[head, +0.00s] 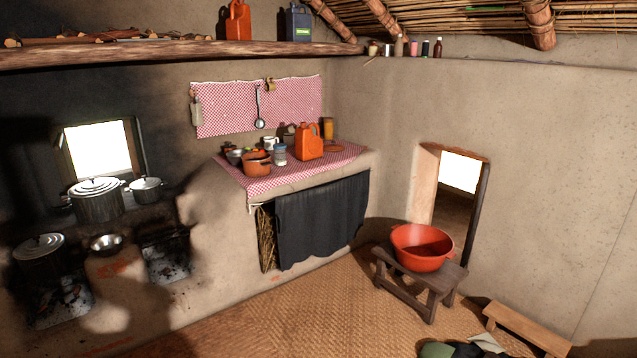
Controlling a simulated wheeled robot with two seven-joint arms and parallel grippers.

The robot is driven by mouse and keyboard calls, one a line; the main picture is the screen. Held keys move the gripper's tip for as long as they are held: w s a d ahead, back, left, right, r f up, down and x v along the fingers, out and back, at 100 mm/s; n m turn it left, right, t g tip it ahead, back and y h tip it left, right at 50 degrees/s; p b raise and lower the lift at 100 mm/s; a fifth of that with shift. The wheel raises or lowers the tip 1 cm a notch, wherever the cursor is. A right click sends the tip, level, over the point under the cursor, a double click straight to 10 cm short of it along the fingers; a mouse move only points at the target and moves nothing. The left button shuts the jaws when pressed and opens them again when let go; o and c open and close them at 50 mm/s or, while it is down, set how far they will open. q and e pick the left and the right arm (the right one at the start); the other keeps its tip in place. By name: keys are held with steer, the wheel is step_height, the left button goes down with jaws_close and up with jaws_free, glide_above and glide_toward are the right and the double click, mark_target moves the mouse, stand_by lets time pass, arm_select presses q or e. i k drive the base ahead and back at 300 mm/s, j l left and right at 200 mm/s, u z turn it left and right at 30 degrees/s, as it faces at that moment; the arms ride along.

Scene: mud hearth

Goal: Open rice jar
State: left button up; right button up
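A small pale jar with a blue-grey top (280,155) stands on the checked cloth of the mud counter (262,183). It is the only thing in view that looks like the rice jar. Its top appears to be on, but it is too small to be sure, and its contents cannot be made out. It stands between an orange-brown pot (257,164) and an orange jerrycan (309,142). Neither of my grippers is in view.
Cooking pots (97,200) stand on the sooty hearth at left. A red basin (421,247) sits on a wooden stool (428,292) right of the counter. A low bench (527,328) is at lower right. The woven floor mat (290,315) before the counter is clear.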

mark_target(280, 157)
steer(key=i+z, duration=0.1)
steer(key=i, duration=2.3)
steer(key=i+u, duration=0.2)
steer(key=i, duration=0.35)
steer(key=i+l+u, duration=0.2)
steer(key=i, duration=0.3)
steer(key=i+l+u, duration=0.2)
steer(key=i, duration=0.3)
steer(key=i+l+u, duration=0.15)
steer(key=i+u, duration=0.15)
steer(key=i, duration=0.2)
steer(key=i+l+u, duration=0.25)
steer(key=i, duration=0.2)
steer(key=i+l+u, duration=0.3)
steer(key=i+l, duration=0.1)
steer(key=i, duration=0.05)
